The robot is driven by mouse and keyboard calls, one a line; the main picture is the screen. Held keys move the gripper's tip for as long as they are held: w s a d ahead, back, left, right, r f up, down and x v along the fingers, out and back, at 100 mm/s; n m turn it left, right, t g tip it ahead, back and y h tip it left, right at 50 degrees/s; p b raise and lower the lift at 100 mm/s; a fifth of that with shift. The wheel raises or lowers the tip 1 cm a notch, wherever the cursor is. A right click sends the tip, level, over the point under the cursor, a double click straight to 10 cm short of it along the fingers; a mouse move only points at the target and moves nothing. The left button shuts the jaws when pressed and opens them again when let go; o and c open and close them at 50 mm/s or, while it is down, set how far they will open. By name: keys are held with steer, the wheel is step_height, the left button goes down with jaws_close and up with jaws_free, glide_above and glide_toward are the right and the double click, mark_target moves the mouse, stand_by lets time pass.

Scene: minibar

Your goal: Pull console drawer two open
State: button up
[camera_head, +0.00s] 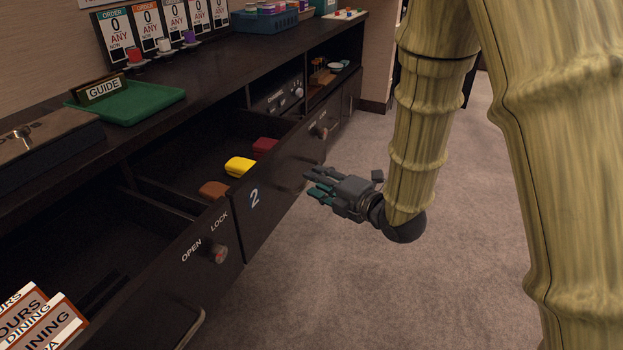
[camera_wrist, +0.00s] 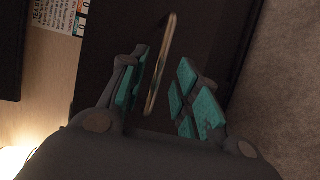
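The drawer marked 2 (camera_head: 254,198) is in the middle of the dark console. Its inside shows behind the front, with a yellow item (camera_head: 240,166), a dark red item (camera_head: 265,145) and a brown item (camera_head: 213,189). How far the front stands out is hard to tell. My gripper (camera_head: 312,182) is just right of that front in the head view. In the wrist view my gripper (camera_wrist: 160,90) is open, with its teal-padded fingers on either side of a thin metallic handle bar (camera_wrist: 161,65). A gap shows beside the bar. The handle does not show clearly in the head view.
Knobs stick out on the left OPEN/LOCK panel (camera_head: 190,250) and near the drawer's far end (camera_head: 320,131). Menu cards (camera_head: 40,322) stand at the lower left. Carpet (camera_head: 330,280) right of the console is clear.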

steer(key=v, duration=0.8)
steer(key=s+d+f+m+g+h, duration=0.25)
steer(key=f+m, duration=0.25)
steer(key=f, duration=0.4)
steer(key=s+d+f+m+g+h, duration=0.1)
steer(key=s+d+f+m+h, duration=0.2)
steer(key=f, duration=0.6)
steer(key=s+d+f+m+g+h, duration=0.1)
steer(key=s+f+m, duration=0.2)
steer(key=f+m, duration=0.45)
steer(key=s+d+f+m+g+h, duration=0.2)
steer(key=s+f+m+g, duration=0.3)
steer(key=s+f, duration=0.55)
steer(key=s+d+f+m+g+h, duration=0.1)
steer(key=s+d+f+m+g, duration=0.15)
steer(key=s+f+m, duration=0.75)
steer(key=s+r+n+p, duration=0.3)
steer(key=r+p, duration=3.5)
steer(key=r, duration=0.1)
steer(key=shift+r+n+g, duration=0.3)
steer(key=shift+r+n, duration=0.05)
steer(key=shift+r, duration=0.05)
steer(key=shift+s, duration=0.1)
